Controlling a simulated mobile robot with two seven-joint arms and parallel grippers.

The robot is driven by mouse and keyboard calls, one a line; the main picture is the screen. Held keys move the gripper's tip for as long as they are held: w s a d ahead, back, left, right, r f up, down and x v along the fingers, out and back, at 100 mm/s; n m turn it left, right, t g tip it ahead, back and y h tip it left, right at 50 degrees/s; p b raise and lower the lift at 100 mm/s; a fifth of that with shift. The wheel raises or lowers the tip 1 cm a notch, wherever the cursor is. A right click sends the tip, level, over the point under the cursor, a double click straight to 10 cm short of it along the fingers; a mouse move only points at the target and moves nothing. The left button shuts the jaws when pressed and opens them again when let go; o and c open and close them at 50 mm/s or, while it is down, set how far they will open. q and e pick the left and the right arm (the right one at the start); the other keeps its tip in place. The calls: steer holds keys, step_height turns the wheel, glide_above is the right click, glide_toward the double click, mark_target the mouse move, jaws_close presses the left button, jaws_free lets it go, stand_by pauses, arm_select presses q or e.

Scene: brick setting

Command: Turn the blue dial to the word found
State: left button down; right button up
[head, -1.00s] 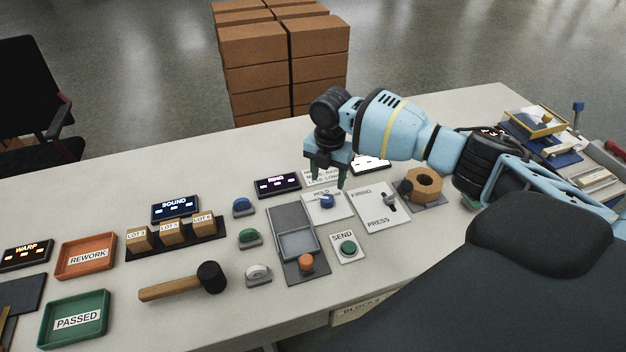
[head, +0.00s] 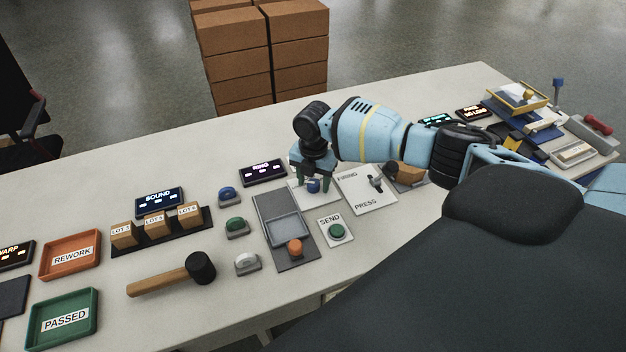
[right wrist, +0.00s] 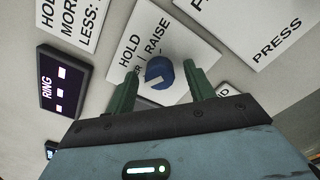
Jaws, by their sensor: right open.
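The blue dial (head: 313,186) sits on a white plate (head: 299,193); it also shows in the right wrist view (right wrist: 159,73), with a pale pointer mark on its face. Words HOLD and RAISE are legible on the plate (right wrist: 146,38); another word is partly hidden. My right gripper (right wrist: 160,68) is open, with one green finger on each side of the dial; I cannot tell if they touch it. In the head view my right gripper (head: 313,183) covers part of the plate. My left gripper is not in view.
A dark display reads RING (head: 263,172); others read SOUND (head: 160,200) and WARP (head: 12,255). A card (right wrist: 75,18) beside the plate shows HOLD, MOR and LESS, cut off. A FIRING/PRESS panel (head: 366,196) with a dark switch and a SEND button (head: 337,231) stand close by.

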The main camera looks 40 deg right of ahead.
steer(key=shift+c, duration=0.3)
steer(key=c, duration=0.9)
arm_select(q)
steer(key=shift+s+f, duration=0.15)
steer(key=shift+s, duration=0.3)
